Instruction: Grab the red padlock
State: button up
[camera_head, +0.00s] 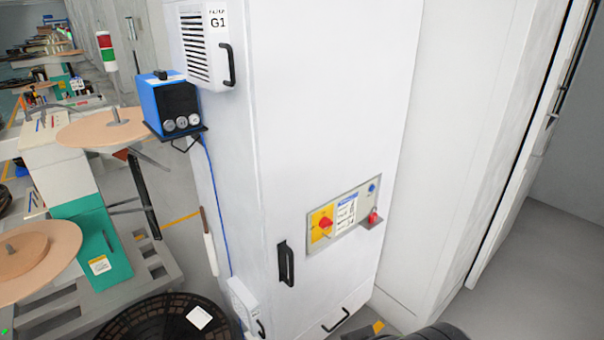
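A small red padlock (374,217) is at the right end of a grey control panel (337,233) on the front of a tall white cabinet (320,110). It is by a small grey ledge (370,226), and I cannot tell whether it rests there or hangs. The panel also carries a red rotary switch on a yellow plate (323,224), a white label and a blue button. My gripper is not clearly in view. A dark rounded shape shows at the bottom edge, below the cabinet; I cannot tell what it is.
The cabinet has black handles (286,263) at its lower front. A blue box with gauges (172,104) sits on a side bracket. A large dark round reel (130,322) is at lower left. Machines with orange discs (105,126) stand left. Grey floor is clear at right.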

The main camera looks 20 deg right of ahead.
aim_at(372, 216)
jog(key=i+l, duration=0.45)
jog(key=i, duration=0.15)
jog(key=i+l, duration=0.5)
jog(key=i+u, duration=0.05)
jog(key=i, duration=0.05)
